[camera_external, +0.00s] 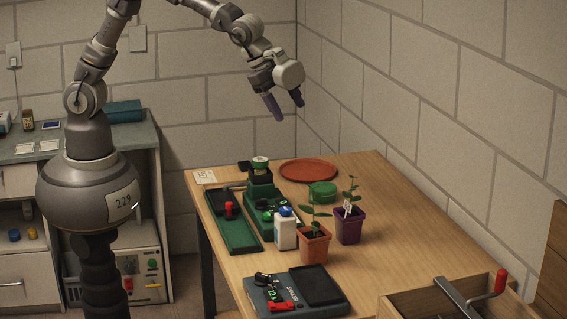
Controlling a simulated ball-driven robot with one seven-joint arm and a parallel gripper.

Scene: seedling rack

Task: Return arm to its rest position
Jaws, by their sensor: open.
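My gripper (285,108) is raised in the air above the back of the wooden table (384,245). Its two dark fingers point down, apart, with nothing between them. My arm arches up out of the top of the picture and comes down again to the gripper. Below the gripper and apart from it, a flat orange-red dish (308,169) lies on the table.
On the table stand green trays (238,238), a white bottle (285,235), an orange pot (314,248) and a purple pot (349,229) with seedlings, and a dark scale (295,293). A wooden box (440,300) with a red-handled crank is front right. Block walls stand behind and right.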

